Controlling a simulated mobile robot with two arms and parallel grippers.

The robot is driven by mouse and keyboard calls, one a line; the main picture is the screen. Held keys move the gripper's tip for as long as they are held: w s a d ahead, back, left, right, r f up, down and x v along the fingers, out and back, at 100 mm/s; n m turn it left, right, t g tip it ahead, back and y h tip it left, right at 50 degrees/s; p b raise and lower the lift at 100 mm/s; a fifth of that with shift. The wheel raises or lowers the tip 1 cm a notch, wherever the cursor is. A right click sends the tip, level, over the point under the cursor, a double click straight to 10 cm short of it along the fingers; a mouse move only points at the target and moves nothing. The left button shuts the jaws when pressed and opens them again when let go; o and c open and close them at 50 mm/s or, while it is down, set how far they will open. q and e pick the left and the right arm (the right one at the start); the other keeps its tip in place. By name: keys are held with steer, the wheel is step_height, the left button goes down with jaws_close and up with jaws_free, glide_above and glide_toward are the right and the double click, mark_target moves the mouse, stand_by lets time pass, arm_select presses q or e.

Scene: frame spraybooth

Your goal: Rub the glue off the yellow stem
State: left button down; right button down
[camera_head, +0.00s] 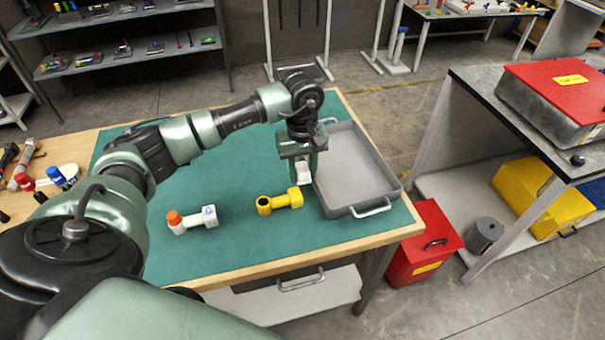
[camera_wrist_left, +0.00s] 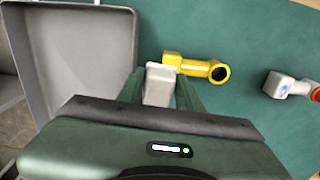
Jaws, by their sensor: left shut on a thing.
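The yellow stem (camera_head: 281,202) lies on the green mat, with a dark round opening at its left end in the head view. It also shows in the left wrist view (camera_wrist_left: 194,66). My left gripper (camera_head: 302,178) is shut on a pale grey-white block (camera_wrist_left: 159,85), just above the stem's square right end. The block looks very close to that end; I cannot tell whether they touch. I cannot make out glue on the stem. My right gripper is not in view.
A white stem (camera_head: 194,219) with an orange end lies left of the yellow one. An empty grey tray (camera_head: 370,211) sits close on the right. The green mat (camera_head: 250,243) is clear in front. Tools lie at the far left.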

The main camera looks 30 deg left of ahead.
arm_select(q)
steer(key=shift+r+p, duration=0.5)
steer(key=shift+r, duration=1.05)
